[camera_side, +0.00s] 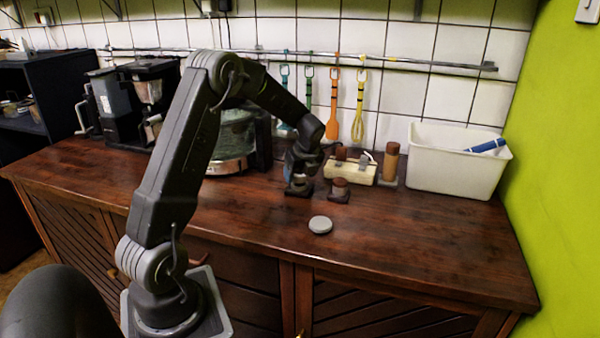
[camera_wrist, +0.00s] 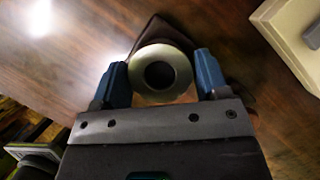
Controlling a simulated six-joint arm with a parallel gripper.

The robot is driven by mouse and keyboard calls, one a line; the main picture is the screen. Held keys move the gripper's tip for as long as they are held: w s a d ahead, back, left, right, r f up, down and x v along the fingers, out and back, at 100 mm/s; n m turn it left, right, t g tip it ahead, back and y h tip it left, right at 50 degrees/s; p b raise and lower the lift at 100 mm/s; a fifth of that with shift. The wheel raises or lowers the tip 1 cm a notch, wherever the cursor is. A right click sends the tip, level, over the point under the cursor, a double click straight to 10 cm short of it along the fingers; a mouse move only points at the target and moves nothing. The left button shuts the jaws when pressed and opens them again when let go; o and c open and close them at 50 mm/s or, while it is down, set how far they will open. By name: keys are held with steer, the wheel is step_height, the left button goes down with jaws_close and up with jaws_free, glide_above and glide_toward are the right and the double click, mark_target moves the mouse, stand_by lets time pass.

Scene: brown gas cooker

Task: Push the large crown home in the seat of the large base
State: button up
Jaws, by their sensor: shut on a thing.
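The large crown (camera_wrist: 180,70), a pale metallic ring with a dark round opening, shows in the wrist view between the blue fingertips of my gripper (camera_wrist: 161,72). My gripper is shut on it. A dark brown square piece, seemingly the large base (camera_wrist: 158,29), shows behind and beneath the ring, its corner pointing up in the picture. In the side view my gripper (camera_side: 298,183) points down low over the worktop, left of the small dark base with a brown knob. The ring is mostly hidden there. I cannot tell how deep it sits in the seat.
A small dark base with a brown knob (camera_side: 339,188) stands close right of my gripper. Behind it are a pale wooden block (camera_side: 352,173) and a brown cylinder (camera_side: 390,162). A grey disc (camera_side: 320,225) lies in front. A white bin (camera_side: 458,170) stands right. The front-right worktop is clear.

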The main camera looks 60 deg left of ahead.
steer(key=shift+f, duration=0.95)
steer(key=o, duration=1)
steer(key=shift+r, duration=0.1)
steer(key=s+d+r+n+t, duration=0.2)
steer(key=s+d+r+n, duration=0.15)
steer(key=d+r, duration=1.15)
steer(key=s+d+r+n+t+h, duration=0.2)
steer(key=s+d+n+t+h, duration=0.1)
steer(key=s+d+n, duration=1.1)
steer(key=s+d+h, duration=0.1)
steer(key=s+d, duration=0.2)
steer(key=shift+d+r+t+h, duration=0.15)
steer(key=shift+d+t+h, duration=0.1)
steer(key=shift+t+h, duration=0.05)
